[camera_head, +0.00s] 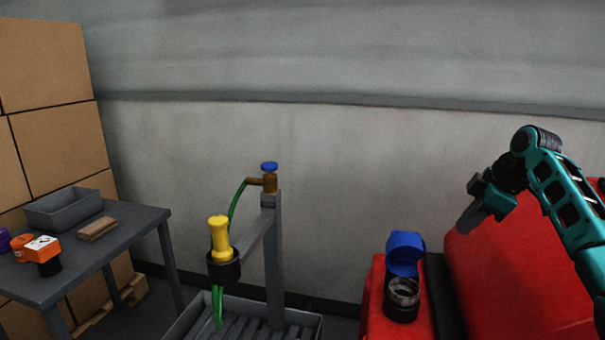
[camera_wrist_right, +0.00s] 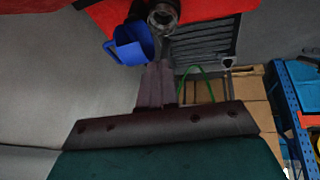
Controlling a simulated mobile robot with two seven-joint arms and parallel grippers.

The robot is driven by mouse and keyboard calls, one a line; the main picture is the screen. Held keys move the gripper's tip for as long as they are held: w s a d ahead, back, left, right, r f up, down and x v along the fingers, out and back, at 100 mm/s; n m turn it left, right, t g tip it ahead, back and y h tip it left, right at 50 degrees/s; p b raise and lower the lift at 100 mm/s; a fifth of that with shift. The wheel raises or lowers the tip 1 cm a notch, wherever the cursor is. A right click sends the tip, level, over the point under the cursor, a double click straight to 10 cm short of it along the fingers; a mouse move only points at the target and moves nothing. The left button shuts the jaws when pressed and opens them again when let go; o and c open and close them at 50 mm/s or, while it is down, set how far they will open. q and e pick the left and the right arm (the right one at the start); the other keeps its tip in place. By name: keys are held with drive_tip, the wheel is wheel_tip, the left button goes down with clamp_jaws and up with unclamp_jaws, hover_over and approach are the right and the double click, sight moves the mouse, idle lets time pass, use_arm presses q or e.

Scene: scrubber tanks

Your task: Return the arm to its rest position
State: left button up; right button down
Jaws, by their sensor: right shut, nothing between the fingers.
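My right arm (camera_head: 565,195) comes in from the right in the head view, teal and black, raised over the red machine. Its gripper (camera_head: 468,222) points down and to the left, its fingers together and empty. In the right wrist view the two fingers (camera_wrist_right: 160,84) lie side by side, with nothing between them. The gripper is apart from the open blue lid (camera_head: 405,250) and the dark round opening (camera_head: 402,292) to its left. My left gripper is not in view.
The red machine (camera_head: 520,275) fills the lower right. A yellow nozzle (camera_head: 219,236) sits in a holder on a grey stand (camera_head: 273,260) above a grated basin. A grey table (camera_head: 110,245) with a tray (camera_head: 63,207) stands left, by stacked boxes (camera_head: 55,100). The wall behind is bare.

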drive_tip(key=s+a+f+m, duration=0.1)
drive_tip(key=s+a+f, duration=0.2)
drive_tip(key=s+f, duration=0.2)
drive_tip(key=s+a+f+m+h, duration=0.1)
drive_tip(key=s+a+f, duration=0.3)
drive_tip(key=f, duration=0.6)
drive_tip(key=s+a+f+m+g+h, duration=0.1)
drive_tip(key=s+a+f, duration=0.2)
drive_tip(key=s+f, duration=0.3)
drive_tip(key=shift+a+f+m, duration=0.2)
drive_tip(key=shift+f, duration=0.25)
drive_tip(key=shift+a+f+m, duration=0.15)
drive_tip(key=shift+f+m, duration=0.05)
drive_tip(key=shift+f, duration=0.25)
drive_tip(key=s+a+m+t+h, duration=0.15)
drive_tip(key=s+m, duration=0.65)
drive_tip(key=s, duration=1.7)
drive_tip(key=w+a+f+t+y, duration=0.2)
drive_tip(key=w+a+f+t, duration=0.1)
drive_tip(key=w+f+t, duration=0.3)
drive_tip(key=shift+w+a+f+n+t, duration=0.35)
drive_tip(key=shift+w+f, duration=0.65)
drive_tip(key=shift+f, duration=0.4)
drive_tip(key=shift+d, duration=0.2)
